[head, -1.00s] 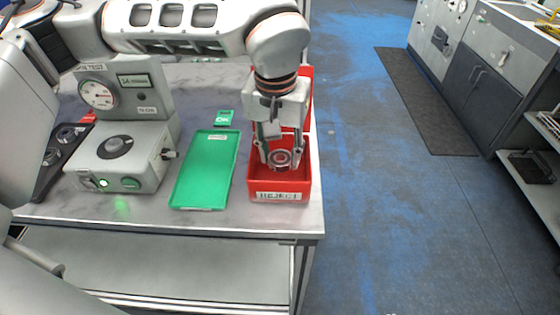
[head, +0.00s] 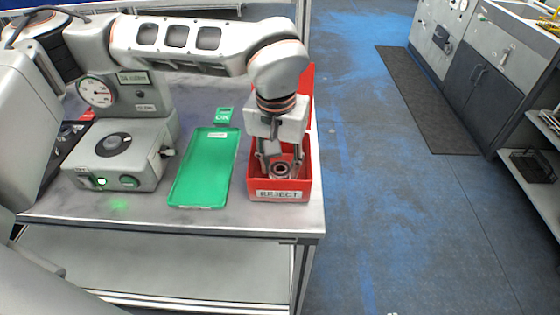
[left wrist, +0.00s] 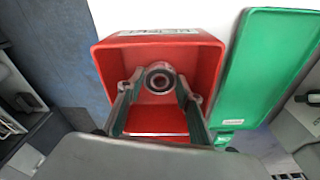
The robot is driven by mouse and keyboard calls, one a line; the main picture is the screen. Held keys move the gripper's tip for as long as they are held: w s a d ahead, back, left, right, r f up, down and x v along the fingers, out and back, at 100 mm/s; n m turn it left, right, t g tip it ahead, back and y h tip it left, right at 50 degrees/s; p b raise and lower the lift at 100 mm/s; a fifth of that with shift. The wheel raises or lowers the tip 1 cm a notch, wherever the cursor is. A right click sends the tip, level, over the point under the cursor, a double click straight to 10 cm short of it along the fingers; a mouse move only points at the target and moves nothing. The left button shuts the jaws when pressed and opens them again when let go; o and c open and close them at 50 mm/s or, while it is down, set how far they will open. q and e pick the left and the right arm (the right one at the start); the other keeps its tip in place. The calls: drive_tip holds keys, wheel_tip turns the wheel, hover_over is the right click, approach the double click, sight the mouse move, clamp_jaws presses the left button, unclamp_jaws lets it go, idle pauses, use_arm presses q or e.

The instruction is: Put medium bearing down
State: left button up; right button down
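The bearing (head: 282,170), a grey metal ring with a dark centre, is low inside the red REJECT bin (head: 279,196). It also shows in the left wrist view (left wrist: 159,78) between the fingertips, against the red bin (left wrist: 207,62). My left gripper (head: 281,163) points down into the bin, one finger on each side of the bearing; it also shows in the left wrist view (left wrist: 160,76). The tips are at or very near the ring's sides; I cannot tell whether they press on it. My right gripper is not in view.
A green tray (head: 205,170) with an OK sign (head: 223,115) lies left of the bin. A grey scanning device (head: 118,155) with a gauge and green light stands further left. The table edge is just right of the bin; beyond is open floor.

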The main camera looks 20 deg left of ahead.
sight(278, 175)
use_arm(q)
drive_tip(key=o, duration=0.3)
drive_tip(key=shift+o, duration=0.2)
drive_tip(key=shift+r, duration=0.15)
wheel_tip(278, 175, up, 13)
drive_tip(key=s+p, duration=0.1)
drive_tip(key=shift+s, duration=0.25)
